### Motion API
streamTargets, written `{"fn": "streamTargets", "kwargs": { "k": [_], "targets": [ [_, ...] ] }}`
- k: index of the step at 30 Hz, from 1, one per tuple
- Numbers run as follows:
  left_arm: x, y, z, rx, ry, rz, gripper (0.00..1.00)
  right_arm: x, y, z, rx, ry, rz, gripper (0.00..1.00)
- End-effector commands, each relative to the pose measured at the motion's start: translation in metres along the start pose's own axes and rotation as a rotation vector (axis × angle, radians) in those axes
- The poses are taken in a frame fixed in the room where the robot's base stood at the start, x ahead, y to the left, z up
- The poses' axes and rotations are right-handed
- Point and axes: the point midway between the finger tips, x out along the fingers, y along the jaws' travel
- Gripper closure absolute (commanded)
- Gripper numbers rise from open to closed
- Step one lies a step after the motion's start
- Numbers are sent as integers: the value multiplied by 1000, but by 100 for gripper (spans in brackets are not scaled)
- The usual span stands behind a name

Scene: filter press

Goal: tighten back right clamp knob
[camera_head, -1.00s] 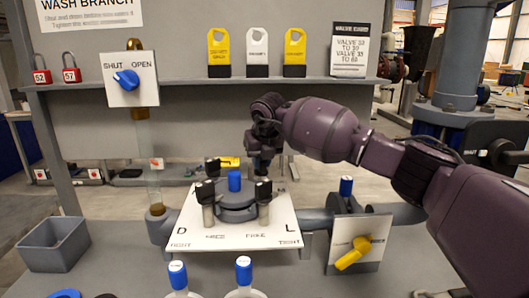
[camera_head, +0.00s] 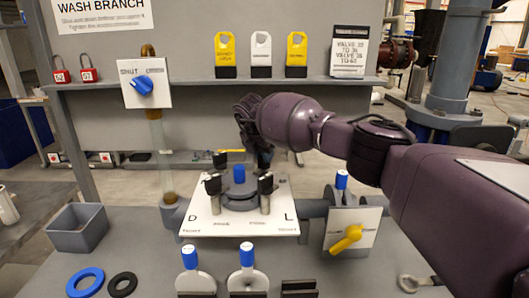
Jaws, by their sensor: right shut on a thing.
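The filter housing (camera_head: 240,202) stands on a white plate (camera_head: 205,226) marked D and L, with a blue cap (camera_head: 239,173) in its middle. Black clamp knobs show at front left (camera_head: 213,184), front right (camera_head: 266,182) and back left (camera_head: 220,159). My right gripper (camera_head: 263,160) points down at the back right of the housing. It is shut on the back right clamp knob, which it mostly hides. My left gripper is out of view.
A shelf (camera_head: 190,83) with tags runs behind the housing. A sight tube with a blue-handled valve (camera_head: 142,87) stands left. A yellow-handled valve (camera_head: 346,239) stands right.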

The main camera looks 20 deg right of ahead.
Motion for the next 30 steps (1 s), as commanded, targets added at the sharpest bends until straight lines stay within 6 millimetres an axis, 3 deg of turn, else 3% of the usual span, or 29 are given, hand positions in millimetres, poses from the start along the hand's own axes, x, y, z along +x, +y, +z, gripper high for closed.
{"fn": "streamTargets", "kwargs": {
  "k": [8, 26, 27, 30],
  "targets": [
    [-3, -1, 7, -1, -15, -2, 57, 0, 0, 0, 114, 1, -48, 100],
    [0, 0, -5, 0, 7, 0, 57, 1, 0, 0, 153, 3, -64, 100],
    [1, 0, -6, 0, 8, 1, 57, 1, 0, 0, 153, 3, -64, 79],
    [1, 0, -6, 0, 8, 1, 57, 1, 0, 0, 152, 3, -64, 64]
  ]
}}
